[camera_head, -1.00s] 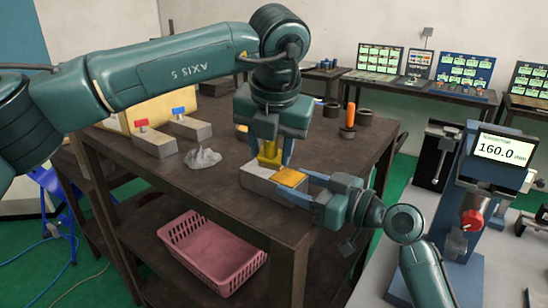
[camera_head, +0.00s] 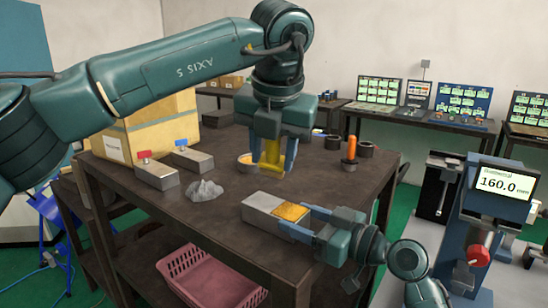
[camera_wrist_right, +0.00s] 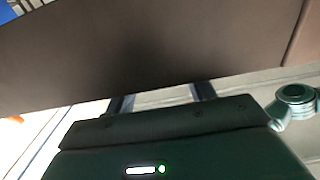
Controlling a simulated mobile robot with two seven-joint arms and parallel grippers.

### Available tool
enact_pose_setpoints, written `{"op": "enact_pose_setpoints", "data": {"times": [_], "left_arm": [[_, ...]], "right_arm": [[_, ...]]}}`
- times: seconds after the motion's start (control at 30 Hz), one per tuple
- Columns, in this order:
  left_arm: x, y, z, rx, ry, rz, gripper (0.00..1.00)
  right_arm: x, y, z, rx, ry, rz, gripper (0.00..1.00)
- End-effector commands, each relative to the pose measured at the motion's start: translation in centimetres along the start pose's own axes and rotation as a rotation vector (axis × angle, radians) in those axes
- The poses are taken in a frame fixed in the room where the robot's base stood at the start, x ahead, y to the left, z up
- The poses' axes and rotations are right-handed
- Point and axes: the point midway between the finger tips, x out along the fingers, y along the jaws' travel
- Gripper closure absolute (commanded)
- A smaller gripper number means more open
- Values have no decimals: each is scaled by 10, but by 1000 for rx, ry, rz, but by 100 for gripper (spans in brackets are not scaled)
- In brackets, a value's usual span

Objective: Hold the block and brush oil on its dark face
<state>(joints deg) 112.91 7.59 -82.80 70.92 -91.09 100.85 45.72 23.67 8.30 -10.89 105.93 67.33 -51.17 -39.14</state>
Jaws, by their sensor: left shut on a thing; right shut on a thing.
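The grey block (camera_head: 262,203) lies on the brown table near its front edge. The right part of its top face shows golden yellow (camera_head: 290,211); the rest is pale grey. My right gripper (camera_head: 308,226) is shut on the block's right end. My left gripper (camera_head: 271,160) is above the table behind the block, shut on a yellow brush (camera_head: 272,153). The brush is apart from the block and beside a small round dish (camera_head: 246,161) with orange-yellow contents. In the right wrist view, my right fingers (camera_wrist_right: 162,97) meet a dark surface; the block is not clearly seen there.
A grey crumpled rag (camera_head: 204,190) lies left of the block. Two grey blocks, one with a red top piece (camera_head: 156,175) and one with a blue (camera_head: 193,157), stand further left. An orange-handled tool (camera_head: 351,150) and dark rings (camera_head: 365,149) stand right. A pink basket (camera_head: 210,283) is below.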

Motion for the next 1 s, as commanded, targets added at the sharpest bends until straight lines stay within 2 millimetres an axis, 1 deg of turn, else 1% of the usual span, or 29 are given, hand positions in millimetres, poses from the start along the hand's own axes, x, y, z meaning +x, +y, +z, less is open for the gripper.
{"op": "enact_pose_setpoints", "data": {"times": [0.03, 0.47, 0.8, 1.0], "left_arm": [[0, 0, 0, 0, -1, 0, 100], [0, 0, 0, 0, 5, 3, 100], [6, -7, 1, -8, 148, 64, 100], [8, -8, 1, -11, 197, 84, 100]], "right_arm": [[0, 0, -3, -2, 8, 1, 73], [0, 0, -3, -2, 8, 1, 73], [0, 0, -3, -2, 8, 1, 73], [0, 0, -3, -2, 8, 1, 73]]}}
